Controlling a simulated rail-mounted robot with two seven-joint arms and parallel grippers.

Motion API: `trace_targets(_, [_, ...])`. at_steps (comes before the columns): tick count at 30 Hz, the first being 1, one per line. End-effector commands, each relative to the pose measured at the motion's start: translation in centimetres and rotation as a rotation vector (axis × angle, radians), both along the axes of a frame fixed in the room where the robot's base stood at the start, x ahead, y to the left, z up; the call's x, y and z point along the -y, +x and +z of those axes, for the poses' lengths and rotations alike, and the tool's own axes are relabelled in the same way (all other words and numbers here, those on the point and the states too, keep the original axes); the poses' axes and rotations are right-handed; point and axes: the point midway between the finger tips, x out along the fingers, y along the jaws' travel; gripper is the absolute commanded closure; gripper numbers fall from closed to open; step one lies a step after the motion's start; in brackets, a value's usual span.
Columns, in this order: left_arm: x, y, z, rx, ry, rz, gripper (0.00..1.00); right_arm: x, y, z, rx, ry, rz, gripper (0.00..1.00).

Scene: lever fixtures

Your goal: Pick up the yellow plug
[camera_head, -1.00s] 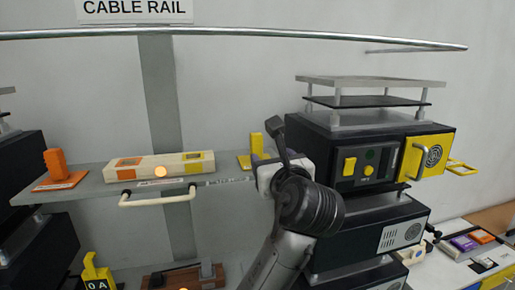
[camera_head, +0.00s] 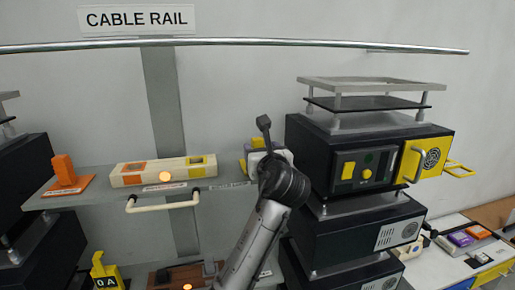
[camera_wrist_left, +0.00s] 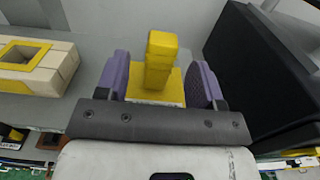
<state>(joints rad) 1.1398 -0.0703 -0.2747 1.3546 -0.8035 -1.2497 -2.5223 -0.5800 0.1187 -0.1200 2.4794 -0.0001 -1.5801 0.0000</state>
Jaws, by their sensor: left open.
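The yellow plug (camera_wrist_left: 160,60) stands upright on a yellow base plate (camera_wrist_left: 172,94) on the grey shelf. In the head view only a small part of the plug (camera_head: 258,140) shows, because my left gripper (camera_head: 262,153) covers the rest. In the left wrist view my left gripper (camera_wrist_left: 161,78) is open, with one purple finger on each side of the plug. Gaps show between the fingers and the plug, so it is not gripped. My right gripper is not in view.
A cream block (camera_head: 165,170) with orange and yellow sockets sits left on the shelf, and an orange plug (camera_head: 65,172) beyond it. A white handle (camera_head: 162,203) sticks out in front. A black box with a yellow panel (camera_head: 345,150) stands close on the right.

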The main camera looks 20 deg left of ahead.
Motion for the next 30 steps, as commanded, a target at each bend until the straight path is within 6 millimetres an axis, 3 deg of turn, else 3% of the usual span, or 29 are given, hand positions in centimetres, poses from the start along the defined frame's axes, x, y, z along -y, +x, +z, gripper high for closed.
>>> trace_targets(1, [-0.4, 0.6, 0.5, -0.003, 0.001, 0.002, 0.38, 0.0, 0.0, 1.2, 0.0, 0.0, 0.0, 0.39])
trace_targets(6, [-1.5, 2.2, 0.4, -0.002, 0.001, 0.002, 0.38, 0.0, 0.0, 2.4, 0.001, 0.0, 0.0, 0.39])
trace_targets(19, [-2.2, 3.3, 0.0, 0.0, 0.0, 0.0, 0.38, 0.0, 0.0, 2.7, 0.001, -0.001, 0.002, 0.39])
trace_targets(30, [-2.2, 3.2, 0.0, 0.0, 0.0, 0.0, 0.73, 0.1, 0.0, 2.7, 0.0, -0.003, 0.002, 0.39])
